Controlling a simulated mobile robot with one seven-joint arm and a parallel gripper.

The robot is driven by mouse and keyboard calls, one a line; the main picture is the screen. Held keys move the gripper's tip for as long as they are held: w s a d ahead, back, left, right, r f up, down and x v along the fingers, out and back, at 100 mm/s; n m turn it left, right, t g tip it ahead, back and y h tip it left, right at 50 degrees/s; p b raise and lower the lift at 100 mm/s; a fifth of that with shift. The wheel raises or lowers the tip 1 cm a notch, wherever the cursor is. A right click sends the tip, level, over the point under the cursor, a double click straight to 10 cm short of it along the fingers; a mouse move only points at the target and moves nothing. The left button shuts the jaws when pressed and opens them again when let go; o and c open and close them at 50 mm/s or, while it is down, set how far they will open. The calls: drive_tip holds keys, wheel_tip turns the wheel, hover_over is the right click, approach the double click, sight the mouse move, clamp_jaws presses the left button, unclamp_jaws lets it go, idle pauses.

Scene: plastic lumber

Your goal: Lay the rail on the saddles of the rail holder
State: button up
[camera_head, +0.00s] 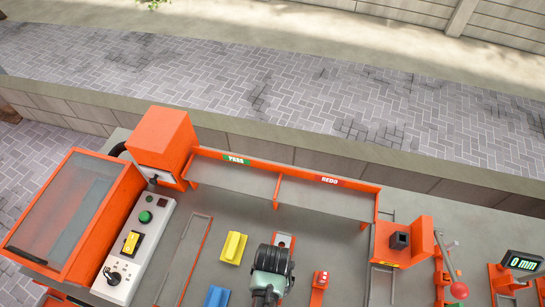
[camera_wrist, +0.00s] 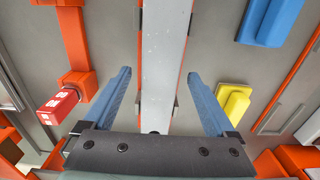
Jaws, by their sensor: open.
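A long light-grey bar, which looks like the rail (camera_wrist: 164,45), runs up the middle of the wrist view. Orange parts (camera_wrist: 190,20) show along both of its sides, probably the rail holder; I cannot make out the saddles or how the bar rests on them. My gripper (camera_wrist: 159,74) is open, with one blue finger on each side of the bar and a visible gap to each. In the head view my dark wrist (camera_head: 270,270) hides the fingers and most of the bar; a pale end on orange (camera_head: 284,240) shows just beyond it.
A yellow block (camera_head: 233,247) and a blue block (camera_head: 217,296) lie left of my wrist. An orange stand with a red block (camera_head: 321,280) is close on the right. A divided orange-edged tray (camera_head: 330,198) is behind. A control panel (camera_head: 135,245) stands at left, a gauge display (camera_head: 522,262) at right.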

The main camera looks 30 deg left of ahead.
wheel_tip(320, 180, up, 13)
drive_tip(key=b, duration=0.1)
idle(0.6)
idle(0.3)
